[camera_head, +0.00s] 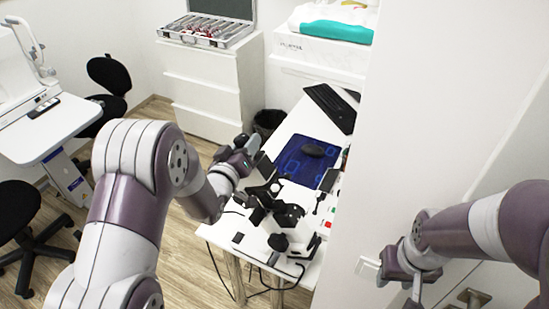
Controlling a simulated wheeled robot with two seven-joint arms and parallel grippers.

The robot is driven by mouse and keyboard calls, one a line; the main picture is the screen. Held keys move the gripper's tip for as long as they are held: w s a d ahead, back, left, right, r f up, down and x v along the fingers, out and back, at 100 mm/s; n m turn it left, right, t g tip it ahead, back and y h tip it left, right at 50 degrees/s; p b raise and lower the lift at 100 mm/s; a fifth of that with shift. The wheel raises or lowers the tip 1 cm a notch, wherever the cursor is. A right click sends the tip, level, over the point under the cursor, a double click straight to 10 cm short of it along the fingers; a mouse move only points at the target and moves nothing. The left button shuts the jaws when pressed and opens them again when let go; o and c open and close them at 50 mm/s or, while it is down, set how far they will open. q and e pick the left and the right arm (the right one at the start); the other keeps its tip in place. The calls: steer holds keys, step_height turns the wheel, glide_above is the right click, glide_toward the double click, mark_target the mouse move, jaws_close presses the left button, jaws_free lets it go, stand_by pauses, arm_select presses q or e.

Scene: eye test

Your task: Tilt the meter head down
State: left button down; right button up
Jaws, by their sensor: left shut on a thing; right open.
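The meter (295,240), a black and white device with a white base, stands on the near end of the white desk. Its dark upper part, the meter head (265,164), is at the upper left of the device, beside my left gripper (252,160). My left gripper is shut on it, though the contact is small and partly hidden by the dark fingers. My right gripper (393,268) is open and empty at the lower right, in front of the white wall and well apart from the meter.
The white desk (222,232) also holds a blue mat (290,158) with a dark mouse, and a black keyboard (331,106). Cables hang from its near edge. A white wall (405,130) stands close on the right. A drawer cabinet (205,82) and black chairs (110,75) stand further off.

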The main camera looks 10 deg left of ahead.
arm_select(q)
steer(key=w+a+f+n+b, duration=0.1)
steer(key=w+a+f+n, duration=0.1)
steer(key=a, duration=0.4)
steer(key=shift+a+f+g+b, duration=0.3)
steer(key=shift+f+b, duration=0.05)
steer(key=shift+f, duration=0.25)
steer(key=c, duration=0.9)
jaws_free()
steer(key=shift+o, duration=0.2)
steer(key=shift+w+a+f, duration=0.1)
steer(key=shift+a, duration=0.1)
steer(key=shift+d, duration=0.1)
